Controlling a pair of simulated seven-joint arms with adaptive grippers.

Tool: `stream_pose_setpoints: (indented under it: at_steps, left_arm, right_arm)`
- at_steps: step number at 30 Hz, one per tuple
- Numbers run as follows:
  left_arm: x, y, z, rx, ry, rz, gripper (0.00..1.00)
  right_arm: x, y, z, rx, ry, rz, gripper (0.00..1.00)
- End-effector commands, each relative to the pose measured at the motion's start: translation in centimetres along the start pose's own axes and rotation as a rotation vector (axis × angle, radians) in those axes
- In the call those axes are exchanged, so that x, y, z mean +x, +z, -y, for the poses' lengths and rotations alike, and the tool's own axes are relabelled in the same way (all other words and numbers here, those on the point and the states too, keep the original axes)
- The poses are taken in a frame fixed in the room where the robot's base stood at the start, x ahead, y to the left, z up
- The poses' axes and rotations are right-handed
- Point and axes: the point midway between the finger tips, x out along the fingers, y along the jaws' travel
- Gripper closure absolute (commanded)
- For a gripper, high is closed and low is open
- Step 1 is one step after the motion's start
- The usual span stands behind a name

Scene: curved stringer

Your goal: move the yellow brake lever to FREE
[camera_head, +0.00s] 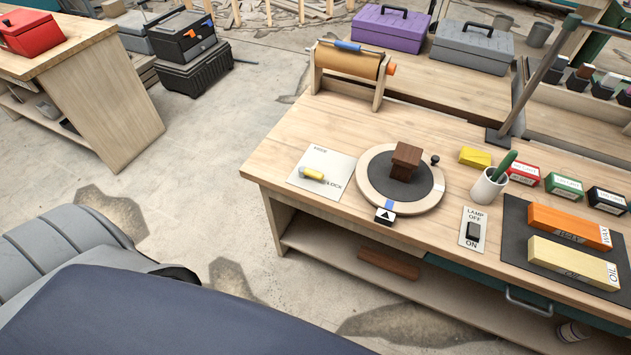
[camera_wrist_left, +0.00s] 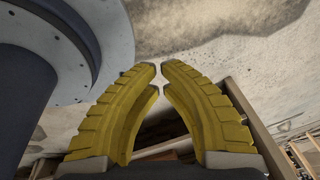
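The yellow brake lever (camera_head: 313,174) lies on a pale plate (camera_head: 328,161) at the left front of the workbench. The plate has a small label at its upper edge, hard to read, and LOCK at its right. The lever's right end points toward LOCK. Right beside the plate is a round turntable (camera_head: 375,192) with a dark wooden block (camera_head: 405,160) on it. My left gripper (camera_wrist_left: 160,70) shows in the left wrist view, its yellow fingertips almost meeting, with nothing visible between them. Neither gripper shows in the head view.
A paper roll stand (camera_head: 348,70) stands behind the plate. A lamp switch (camera_head: 473,230), a cup (camera_head: 488,188) and several small boxes are to the right. Orange (camera_head: 568,226) and yellow (camera_head: 572,262) blocks lie on a dark mat. Open floor lies left of the bench.

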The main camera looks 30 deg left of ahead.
Motion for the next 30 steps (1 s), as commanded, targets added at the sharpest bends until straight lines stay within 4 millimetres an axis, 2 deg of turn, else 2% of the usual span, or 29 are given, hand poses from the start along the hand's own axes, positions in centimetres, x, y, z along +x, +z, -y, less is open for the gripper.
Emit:
stream_pose_setpoints:
  at_steps: [1,6,14,18,23,30]
  left_arm:
    - [-0.5,-1.7,1.3,0.031,-0.016,-0.035,1.00]
    - [-2.7,-7.8,4.7,0.150,-0.069,-0.139,1.00]
    - [-8.1,-17.2,8.2,0.351,-0.166,-0.289,1.00]
    - [-12.1,-22.1,9.5,0.458,-0.231,-0.365,1.00]
    - [-17.4,-27.2,10.4,0.578,-0.314,-0.447,1.00]
    - [-26.9,-34.0,11.2,0.740,-0.465,-0.561,1.00]
  right_arm:
    - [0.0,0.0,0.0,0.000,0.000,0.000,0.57]
    - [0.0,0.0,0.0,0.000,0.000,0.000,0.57]
    - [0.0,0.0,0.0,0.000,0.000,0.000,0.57]
    - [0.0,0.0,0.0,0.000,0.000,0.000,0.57]
    - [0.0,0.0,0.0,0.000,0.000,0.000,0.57]
    - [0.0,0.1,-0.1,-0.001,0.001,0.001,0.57]
